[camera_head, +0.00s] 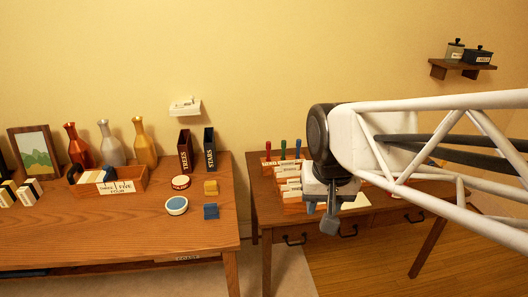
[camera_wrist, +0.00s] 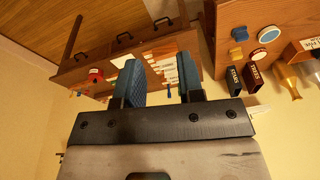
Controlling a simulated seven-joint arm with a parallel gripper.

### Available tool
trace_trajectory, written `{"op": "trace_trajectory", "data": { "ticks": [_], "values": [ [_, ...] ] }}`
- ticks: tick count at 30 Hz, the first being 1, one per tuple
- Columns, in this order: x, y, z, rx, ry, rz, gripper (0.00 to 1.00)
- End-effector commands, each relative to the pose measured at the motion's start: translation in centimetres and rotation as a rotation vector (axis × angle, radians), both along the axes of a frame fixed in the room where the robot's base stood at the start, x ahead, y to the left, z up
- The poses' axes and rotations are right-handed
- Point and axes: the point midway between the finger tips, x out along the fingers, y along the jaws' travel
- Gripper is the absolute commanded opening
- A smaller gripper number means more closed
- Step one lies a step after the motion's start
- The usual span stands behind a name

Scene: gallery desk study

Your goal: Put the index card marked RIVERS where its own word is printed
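My gripper (camera_head: 325,218) hangs over the front of the right desk, pointing down. In the wrist view my gripper's two blue-padded fingers (camera_wrist: 162,78) stand apart, with the desk showing between them and nothing held. Beyond it, a wooden holder (camera_head: 293,209) on the right desk carries several white index cards (camera_head: 288,171) in a row; the arm partly covers them. The cards also show between and above the fingers in the wrist view (camera_wrist: 168,68). Their words are too small to read surely, so I cannot tell which card is marked RIVERS. A pale sheet (camera_head: 357,201) lies right of the holder.
Red, green and blue pens (camera_head: 283,148) stand behind the cards. The left table (camera_head: 120,220) holds TREES (camera_head: 185,150) and STARS (camera_head: 209,149) boxes, a wooden card box (camera_head: 130,178), vases, round tins and blue and yellow blocks. A gap separates the tables.

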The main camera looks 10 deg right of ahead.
Motion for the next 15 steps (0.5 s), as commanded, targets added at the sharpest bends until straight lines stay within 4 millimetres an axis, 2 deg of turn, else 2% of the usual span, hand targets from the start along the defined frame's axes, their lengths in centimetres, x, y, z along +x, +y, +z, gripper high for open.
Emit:
{"op": "trace_trajectory", "data": {
  "ticks": [1, 15],
  "values": [
    [1.3, -0.1, 0.2, 0.005, 0.006, -0.024, 0.35],
    [13.4, -1.1, 1.4, 0.052, 0.042, -0.280, 0.35]
  ]
}}
